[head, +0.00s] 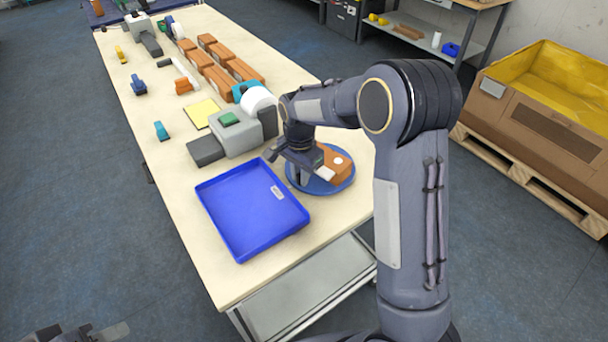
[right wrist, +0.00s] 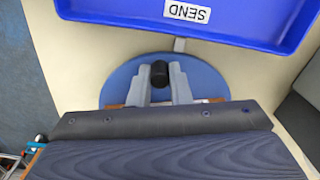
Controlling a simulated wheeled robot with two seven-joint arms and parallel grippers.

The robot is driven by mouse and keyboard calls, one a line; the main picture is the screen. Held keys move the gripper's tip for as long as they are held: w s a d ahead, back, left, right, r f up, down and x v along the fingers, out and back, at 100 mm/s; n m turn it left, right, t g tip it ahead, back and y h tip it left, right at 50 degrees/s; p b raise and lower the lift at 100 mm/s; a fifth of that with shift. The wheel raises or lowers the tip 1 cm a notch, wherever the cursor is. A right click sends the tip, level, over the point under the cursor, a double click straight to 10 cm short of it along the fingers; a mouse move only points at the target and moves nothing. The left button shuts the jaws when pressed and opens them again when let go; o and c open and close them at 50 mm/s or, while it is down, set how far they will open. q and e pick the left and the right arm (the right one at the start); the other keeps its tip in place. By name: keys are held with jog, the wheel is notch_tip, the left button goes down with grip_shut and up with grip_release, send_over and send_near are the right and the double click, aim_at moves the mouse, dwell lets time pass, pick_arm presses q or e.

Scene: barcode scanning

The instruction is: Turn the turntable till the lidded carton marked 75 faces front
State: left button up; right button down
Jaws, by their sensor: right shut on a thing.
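The turntable is a blue disc (head: 318,188) at the right edge of the table; it also shows in the right wrist view (right wrist: 118,82). A brown carton (head: 337,165) with pale patches stands on it. I cannot read a 75 on it, and the arm hides part of it. My right gripper (head: 298,176) is low over the disc's left side. In the right wrist view its fingers (right wrist: 160,84) are shut on a black upright knob (right wrist: 159,73) near the disc's rim. My left gripper (head: 80,334) shows only partly at the bottom left; its jaws are unclear.
A blue tray (head: 250,215) marked SEND lies close beside the turntable. A grey device (head: 230,134) stands behind it. Several brown cartons (head: 220,78) stand in rows farther back. A large box with yellow lining (head: 555,82) sits on a pallet at right.

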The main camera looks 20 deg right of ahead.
jog(key=shift+w+a+r+m+p, duration=0.1)
jog(key=shift+w+a+m+p, duration=0.05)
jog(key=shift+w+m, duration=0.4)
jog(key=shift+w+a+m+p, duration=0.15)
jog(key=shift+w+m, duration=0.2)
jog(key=shift+m, duration=0.3)
jog(key=shift+w, duration=0.1)
jog(key=c, duration=1.3)
grip_release()
jog(key=shift+c, duration=0.2)
notch_tip(320, 180, up, 8)
